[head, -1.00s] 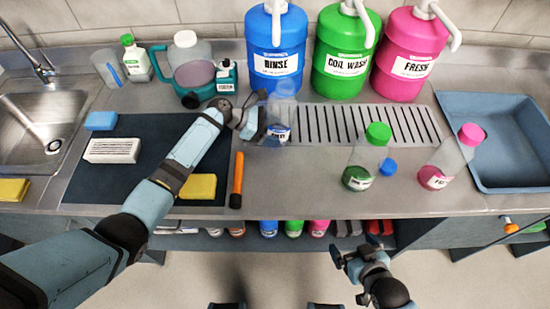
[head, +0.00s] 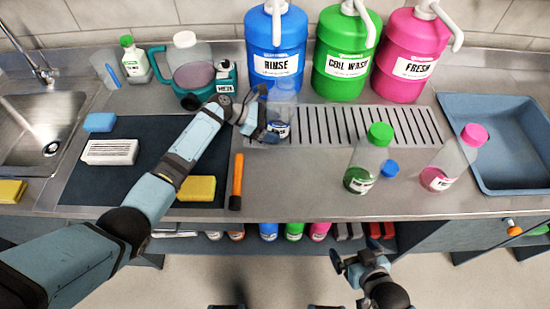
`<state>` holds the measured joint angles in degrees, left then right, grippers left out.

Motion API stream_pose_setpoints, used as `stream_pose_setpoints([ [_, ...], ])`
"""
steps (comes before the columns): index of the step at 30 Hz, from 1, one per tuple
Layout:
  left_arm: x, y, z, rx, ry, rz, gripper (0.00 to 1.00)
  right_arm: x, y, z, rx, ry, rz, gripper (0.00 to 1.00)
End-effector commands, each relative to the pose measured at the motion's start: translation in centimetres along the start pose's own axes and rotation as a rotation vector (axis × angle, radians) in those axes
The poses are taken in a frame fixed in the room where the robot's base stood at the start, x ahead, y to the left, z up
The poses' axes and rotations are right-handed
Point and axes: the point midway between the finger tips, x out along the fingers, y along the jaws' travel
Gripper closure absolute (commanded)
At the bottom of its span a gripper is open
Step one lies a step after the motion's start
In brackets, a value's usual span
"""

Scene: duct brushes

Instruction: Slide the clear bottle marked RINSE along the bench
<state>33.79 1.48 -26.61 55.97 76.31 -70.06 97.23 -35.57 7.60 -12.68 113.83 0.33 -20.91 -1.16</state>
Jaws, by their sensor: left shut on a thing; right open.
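The clear bottle (head: 281,112) stands on the left end of the slotted drain grate, in front of the blue RINSE drum (head: 276,50). It is open at the top and has a dark blue band and a small label near its base; the label's text is too small to read. My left gripper (head: 265,112) is shut on the bottle from its left side and partly hides it. My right gripper (head: 356,254) is open and empty, low in front of the bench (head: 300,185).
A green-capped bottle (head: 368,160) and a pink-capped bottle (head: 453,160) stand right on the bench, with a loose blue cap (head: 390,168) between. An orange-handled tool (head: 237,180) lies by the dark mat (head: 120,185). Green and pink drums stand behind the grate (head: 365,125).

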Motion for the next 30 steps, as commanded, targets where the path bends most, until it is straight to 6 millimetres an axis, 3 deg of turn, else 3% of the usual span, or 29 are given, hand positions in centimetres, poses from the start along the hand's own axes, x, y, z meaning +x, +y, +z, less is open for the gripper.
stream_pose_setpoints([
  [18,0.1,3.2,-0.2,0.001,0.001,0.001,0.33,1.4,0.0,2.2,0.0,0.0,0.0,0.0],
  [30,0.0,3.8,0.0,0.0,0.001,0.0,0.33,1.6,0.0,2.5,0.0,0.0,0.0,0.0],
])
